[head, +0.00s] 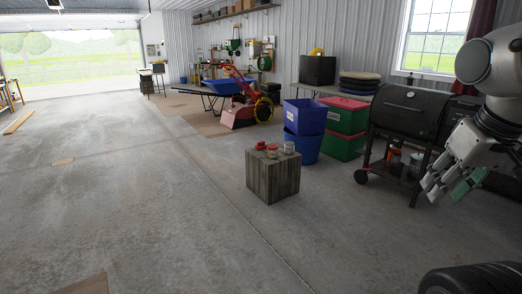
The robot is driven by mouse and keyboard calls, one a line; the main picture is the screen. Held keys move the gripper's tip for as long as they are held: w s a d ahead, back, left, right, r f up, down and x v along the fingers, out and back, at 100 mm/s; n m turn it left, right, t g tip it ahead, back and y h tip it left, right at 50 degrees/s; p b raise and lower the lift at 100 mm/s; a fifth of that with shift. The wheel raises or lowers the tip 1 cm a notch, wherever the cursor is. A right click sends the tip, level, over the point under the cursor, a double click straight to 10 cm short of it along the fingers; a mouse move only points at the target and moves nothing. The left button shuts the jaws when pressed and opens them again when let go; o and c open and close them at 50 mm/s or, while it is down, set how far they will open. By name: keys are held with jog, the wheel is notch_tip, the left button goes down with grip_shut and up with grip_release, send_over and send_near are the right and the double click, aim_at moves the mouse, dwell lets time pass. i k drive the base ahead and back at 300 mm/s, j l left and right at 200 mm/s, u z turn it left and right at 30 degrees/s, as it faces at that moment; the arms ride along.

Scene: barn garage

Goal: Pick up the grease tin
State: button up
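A weathered wooden block (272,182) stands on the concrete floor near the middle of the head view. On its top are small items: a red-topped one (260,146) at the back, a red-topped jar or tin (271,152) in front, and a greyish tin or jar (289,148) at the right. They are too small to tell which is the grease tin. My gripper (430,188) hangs at the right, well apart from the block, in front of the grill. A green patch shows beside its fingers; I cannot tell what it is or whether the fingers are open.
A black grill cart (408,110) stands right of the block. Blue bins (304,116) and green bins with red lids (345,117) stand behind it. A red tiller (243,100) is farther back. The floor left and in front of the block is clear.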

aim_at(289, 145)
jog(key=i+u, duration=0.25)
jog(key=i, duration=1.85)
jog(key=i+z, duration=0.15)
jog(key=i, duration=0.4)
jog(key=i+j+z, duration=0.1)
jog(key=i, duration=0.5)
jog(key=i+j+z, duration=0.15)
jog(key=i, duration=0.4)
jog(key=i+j+z, duration=0.3)
jog(key=i, duration=0.15)
jog(key=i+j+z, duration=0.3)
jog(key=i+j, duration=0.05)
jog(key=i, duration=0.1)
